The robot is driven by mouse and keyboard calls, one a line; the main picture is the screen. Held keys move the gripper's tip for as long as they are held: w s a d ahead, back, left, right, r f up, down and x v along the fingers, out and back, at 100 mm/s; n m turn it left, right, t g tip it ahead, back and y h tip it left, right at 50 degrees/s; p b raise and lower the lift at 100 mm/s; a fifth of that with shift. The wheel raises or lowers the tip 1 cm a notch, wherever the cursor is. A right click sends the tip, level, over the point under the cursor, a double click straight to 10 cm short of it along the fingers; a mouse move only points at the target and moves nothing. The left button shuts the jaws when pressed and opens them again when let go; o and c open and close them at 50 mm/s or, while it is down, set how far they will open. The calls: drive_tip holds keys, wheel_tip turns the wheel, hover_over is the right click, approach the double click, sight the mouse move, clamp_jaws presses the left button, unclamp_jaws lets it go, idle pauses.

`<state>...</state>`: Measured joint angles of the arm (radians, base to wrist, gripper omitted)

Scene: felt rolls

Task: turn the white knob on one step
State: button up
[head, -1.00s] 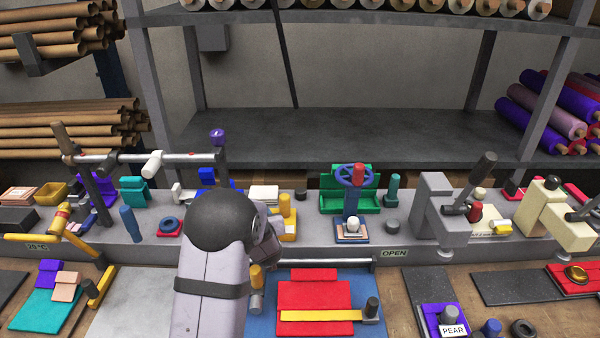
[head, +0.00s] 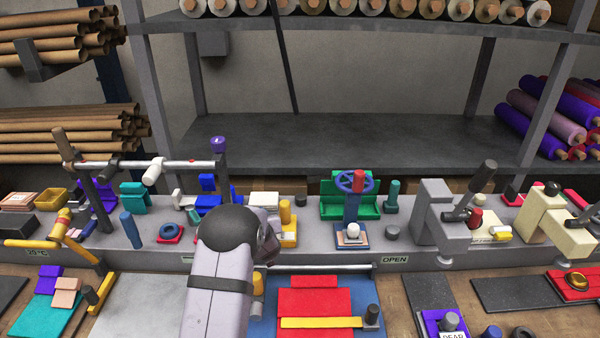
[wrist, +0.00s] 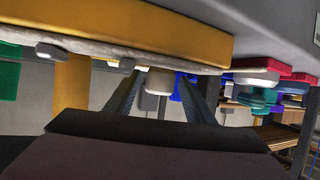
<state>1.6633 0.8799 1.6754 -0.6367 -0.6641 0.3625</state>
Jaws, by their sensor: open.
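The white knob (wrist: 159,82) shows in the wrist view against a pale plate on a yellow base (wrist: 150,28), and this view looks upside down. My gripper (wrist: 160,98) is open, with one dark finger on each side of the knob. I cannot tell whether the fingers touch it. In the head view my gripper (head: 268,246) is at the left side of the yellow base (head: 289,240), which carries a yellow post (head: 285,212). My own arm and gripper hide the knob there.
Right of the yellow base stands a blue fixture with a white ball (head: 352,230) and a blue handwheel (head: 356,182). A red pad (head: 312,302) with a yellow bar lies in front. A red base with a blue ring (head: 170,232) sits to the left.

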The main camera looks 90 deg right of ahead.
drive_tip(key=shift+s+a+r+n+t+p, duration=0.25)
drive_tip(key=shift+n+t+p, duration=0.25)
drive_tip(key=shift+p, duration=0.3)
drive_tip(key=shift+s+a+b, duration=0.1)
drive_tip(key=shift+a+b, duration=0.2)
drive_tip(key=shift+b, duration=0.2)
drive_tip(key=b+v, duration=0.2)
drive_tip(key=v, duration=0.4)
drive_tip(key=shift+s+d+r, duration=0.15)
drive_tip(key=shift+r, duration=0.4)
drive_tip(key=shift+n+h, duration=0.5)
drive_tip(key=shift+n, duration=0.4)
drive_tip(key=d+r, duration=0.1)
drive_tip(key=s+d+r, duration=0.1)
drive_tip(key=shift+d+r, duration=0.35)
drive_tip(key=shift+r, duration=0.05)
drive_tip(key=s+d+r+m+g+y, duration=0.2)
drive_tip(key=s+d+g, duration=0.5)
drive_tip(key=s, duration=0.4)
drive_tip(key=shift+s+d+r+y, duration=0.2)
drive_tip(key=shift+d+r+y, duration=0.4)
drive_tip(key=shift+r, duration=0.55)
drive_tip(key=shift+d+g, duration=0.1)
drive_tip(key=shift+g, duration=0.2)
